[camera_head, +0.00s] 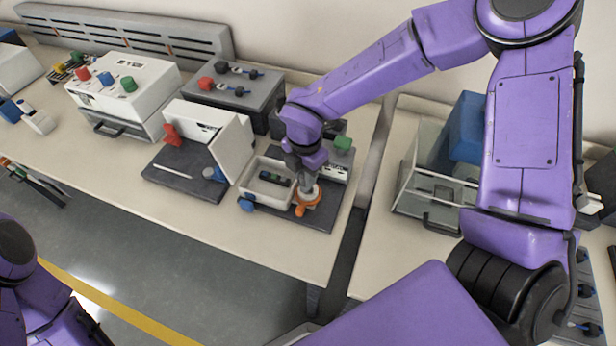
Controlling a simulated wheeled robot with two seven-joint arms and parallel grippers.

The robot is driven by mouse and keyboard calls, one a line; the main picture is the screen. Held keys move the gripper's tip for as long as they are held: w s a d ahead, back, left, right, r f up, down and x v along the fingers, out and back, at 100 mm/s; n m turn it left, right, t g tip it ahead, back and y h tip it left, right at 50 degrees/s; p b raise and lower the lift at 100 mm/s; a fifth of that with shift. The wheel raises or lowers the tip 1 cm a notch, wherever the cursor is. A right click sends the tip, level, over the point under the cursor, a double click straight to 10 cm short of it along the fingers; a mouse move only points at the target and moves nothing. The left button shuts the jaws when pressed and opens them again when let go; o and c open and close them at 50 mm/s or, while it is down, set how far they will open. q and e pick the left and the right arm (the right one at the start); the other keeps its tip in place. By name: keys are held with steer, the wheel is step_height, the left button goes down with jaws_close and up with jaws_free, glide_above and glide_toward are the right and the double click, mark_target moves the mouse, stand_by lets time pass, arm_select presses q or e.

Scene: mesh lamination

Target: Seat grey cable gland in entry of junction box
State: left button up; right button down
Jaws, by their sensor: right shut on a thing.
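The junction box (246,185) appears to be the small open white box on a dark board, with dark and green parts inside and a blue round piece (246,205) at its front left. My right gripper (304,180) reaches down at the box's right side, shut on a small grey piece (310,194), which looks like the cable gland. An orange ring-like part (307,207) sits around or just below that piece. The box's entry is hidden, so I cannot tell whether the gland touches it. My left arm shows at the bottom left, but its gripper is out of view.
Left of the box stands an open white case (221,143) on a dark base. Behind are a grey box with knobs (235,92) and a white button box (130,85). A clear bin (425,185) stands on the right table, across a gap. The front bench strip is clear.

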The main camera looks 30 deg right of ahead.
steer(key=f, duration=0.2)
steer(key=d+f, duration=0.1)
steer(key=f, duration=0.1)
steer(key=shift+w, duration=0.15)
steer(key=c, duration=1.2)
jaws_free()
step_height(320, 180, up, 11)
steer(key=shift+r+b, duration=0.1)
steer(key=shift+b, duration=0.35)
steer(key=shift+r, duration=0.4)
